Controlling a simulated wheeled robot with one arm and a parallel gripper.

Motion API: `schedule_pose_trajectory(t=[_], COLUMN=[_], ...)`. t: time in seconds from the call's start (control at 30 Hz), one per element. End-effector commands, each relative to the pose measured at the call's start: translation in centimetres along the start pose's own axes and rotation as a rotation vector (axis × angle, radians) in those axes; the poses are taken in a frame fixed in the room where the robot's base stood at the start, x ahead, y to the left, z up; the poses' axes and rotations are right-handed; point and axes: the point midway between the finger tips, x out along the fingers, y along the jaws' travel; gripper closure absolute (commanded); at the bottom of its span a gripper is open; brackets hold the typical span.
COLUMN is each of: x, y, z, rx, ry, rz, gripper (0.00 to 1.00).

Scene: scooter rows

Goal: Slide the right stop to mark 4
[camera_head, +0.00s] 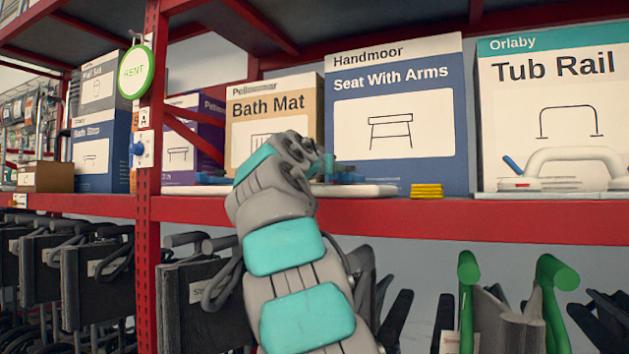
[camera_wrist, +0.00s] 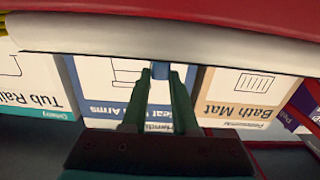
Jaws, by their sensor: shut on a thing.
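A long white board (camera_head: 375,190) lies along the red shelf, partly hidden behind my arm. A blue piece (camera_head: 347,178), which looks like the right stop, shows at its right part, just beside my gripper (camera_head: 326,165). Another blue piece (camera_head: 208,179) shows at the board's left part. In the upside-down wrist view, the two green fingers of my gripper (camera_wrist: 162,76) are closed on a small blue block (camera_wrist: 153,69) at the edge of the white board (camera_wrist: 90,45). No numbered marks can be read in either view.
Boxes stand behind the board: Bath Mat (camera_head: 273,103), Seat With Arms (camera_head: 394,110) and Tub Rail (camera_head: 552,90). A yellow stack (camera_head: 426,190) lies right of the board, with a white handle (camera_head: 565,162) farther right. A red post (camera_head: 148,230) rises at the left; grips hang below the shelf.

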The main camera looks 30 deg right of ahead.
Motion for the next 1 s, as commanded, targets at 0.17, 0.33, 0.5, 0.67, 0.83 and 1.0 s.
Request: schedule_pose_trajectory(t=[0.17, 0.33, 0.5, 0.67, 0.83, 1.0], x=[-0.02, -0.01, -0.01, -0.01, -0.02, -0.26], y=[0.69, 0.64, 0.62, 0.61, 0.6, 0.59], z=[-0.07, -0.07, -0.06, -0.04, -0.02, -0.04], rx=[0.002, 0.001, 0.001, 0.001, 0.001, 0.001], ry=[0.0, 0.0, 0.0, -0.001, -0.001, 0.0], rz=[0.0, 0.0, 0.0, 0.0, 0.0, 0.0], gripper=[1.0, 1.0, 0.58, 0.43, 0.43, 0.43])
